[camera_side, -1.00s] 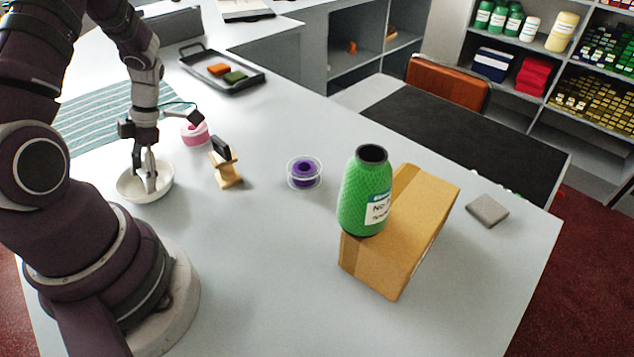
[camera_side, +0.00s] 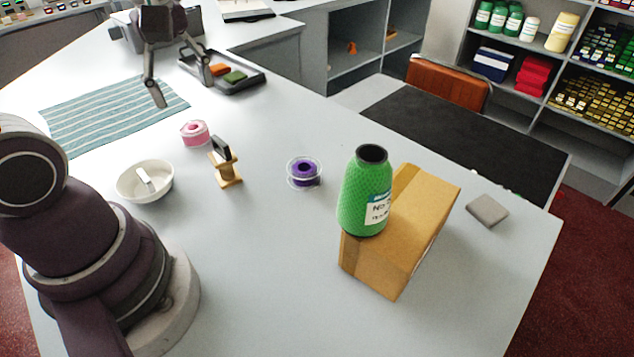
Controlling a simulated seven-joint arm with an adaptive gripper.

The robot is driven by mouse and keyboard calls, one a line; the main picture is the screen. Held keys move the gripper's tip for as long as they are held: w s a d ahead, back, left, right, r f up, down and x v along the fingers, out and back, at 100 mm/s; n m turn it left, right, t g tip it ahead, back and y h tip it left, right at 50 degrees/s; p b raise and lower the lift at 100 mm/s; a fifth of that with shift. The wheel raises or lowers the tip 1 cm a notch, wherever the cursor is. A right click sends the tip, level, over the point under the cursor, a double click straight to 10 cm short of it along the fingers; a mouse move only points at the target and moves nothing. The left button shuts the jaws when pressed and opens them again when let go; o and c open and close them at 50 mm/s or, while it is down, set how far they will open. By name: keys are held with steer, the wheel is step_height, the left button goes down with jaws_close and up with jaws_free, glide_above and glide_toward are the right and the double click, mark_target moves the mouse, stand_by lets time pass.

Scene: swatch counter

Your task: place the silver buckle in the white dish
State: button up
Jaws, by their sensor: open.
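The white dish (camera_side: 127,192) stands on the counter near my base. The silver buckle (camera_side: 145,180) lies inside it, tilted, seen as a small pale bar. My gripper (camera_side: 184,95) is up and away from the dish, over the far part of the counter between the striped cloth and the dark tray. Its two fingers are spread wide with nothing between them.
A striped cloth (camera_side: 95,118), a pink spool (camera_side: 194,132), a wooden stand (camera_side: 228,172) with a dark piece and a purple spool (camera_side: 303,173) lie about the counter. A dark tray (camera_side: 255,84) holds orange and green blocks. A grey square (camera_side: 487,210) lies right.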

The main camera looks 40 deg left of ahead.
steer(key=s+d+r+m+t+h, duration=0.1)
steer(key=d+m+t, duration=0.3)
steer(key=d+m, duration=0.5)
steer(key=s+m, duration=0.1)
steer(key=m, duration=0.7)
steer(key=shift+d+r+t, duration=0.15)
steer(key=shift+r+t, duration=0.15)
steer(key=shift+r, duration=0.1)
steer(key=shift+s, duration=0.1)
